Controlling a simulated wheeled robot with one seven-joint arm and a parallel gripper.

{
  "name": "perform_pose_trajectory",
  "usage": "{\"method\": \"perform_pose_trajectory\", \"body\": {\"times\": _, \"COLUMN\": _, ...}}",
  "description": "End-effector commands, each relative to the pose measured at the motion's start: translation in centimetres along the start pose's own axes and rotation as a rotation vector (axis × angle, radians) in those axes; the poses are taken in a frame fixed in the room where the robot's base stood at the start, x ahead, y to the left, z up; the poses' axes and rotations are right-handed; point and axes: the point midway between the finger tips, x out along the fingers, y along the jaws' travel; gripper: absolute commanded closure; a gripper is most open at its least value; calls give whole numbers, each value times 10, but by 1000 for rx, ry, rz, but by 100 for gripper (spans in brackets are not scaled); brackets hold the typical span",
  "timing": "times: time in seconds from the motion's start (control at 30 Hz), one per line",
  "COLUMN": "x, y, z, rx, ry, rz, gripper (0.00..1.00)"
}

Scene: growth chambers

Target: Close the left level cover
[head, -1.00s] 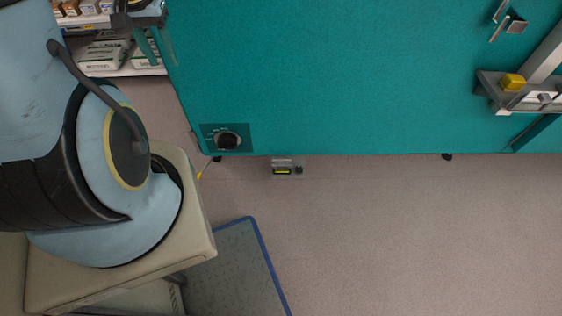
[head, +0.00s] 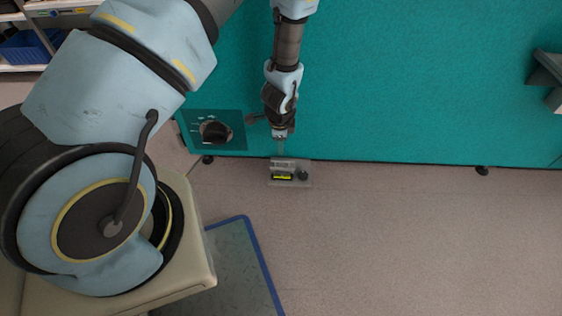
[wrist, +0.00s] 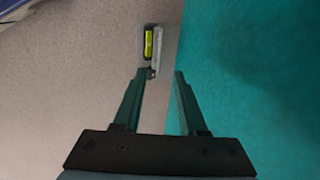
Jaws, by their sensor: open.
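The left level (head: 283,177) is a small clear-grey unit with a yellow-green vial and a dark knob, at the lower edge of the teal chamber. It also shows in the wrist view (wrist: 149,43), ahead of the fingertips, with a pale bar along its right side. I cannot tell for sure which part is its cover or how far it stands open. My gripper (head: 280,150) is just above the level in the head view. In the wrist view my gripper (wrist: 160,76) is open, its fingers apart with nothing between them; contact with the level is unclear.
The teal chamber front (head: 420,80) rises close beside my gripper. A black dial (head: 215,132) is left of the level. A blue-edged mat (head: 240,265) lies on the floor. The floor (head: 400,240) to the right is clear.

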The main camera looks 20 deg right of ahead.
Motion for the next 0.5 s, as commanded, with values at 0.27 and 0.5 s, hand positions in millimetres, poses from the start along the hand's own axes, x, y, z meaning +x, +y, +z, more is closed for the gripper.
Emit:
{"method": "perform_pose_trajectory", "body": {"times": 0.27, "x": 46, "y": 1, "z": 1, "rx": -4, "ry": -1, "rz": 2, "gripper": 59}}
{"method": "perform_pose_trajectory", "body": {"times": 0.5, "x": 86, "y": 1, "z": 1, "rx": -5, "ry": -1, "rz": 2, "gripper": 59}}
